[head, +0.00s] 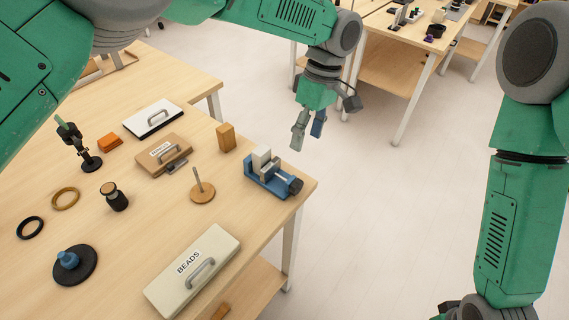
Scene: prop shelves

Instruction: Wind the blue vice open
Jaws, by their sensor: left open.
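The blue vice (266,181) stands near the right corner of the wooden table. A pale block shows at its jaws, and its dark round handle (295,186) faces right, toward the table edge. I cannot tell how far apart its jaws are. My left gripper (307,140) hangs above and to the right of the vice, past the table edge in the picture. Its fingers point down, apart from the vice, open and empty. My right arm comes in at the right; its gripper is out of view.
On the table (105,220), a peg on a round base (202,190) and a wooden block (226,137) stand left of the vice. A "BEADS" lidded box (193,270) lies in front. Rings, boxes and small stands fill the left. Another table (385,50) stands behind; open floor lies right.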

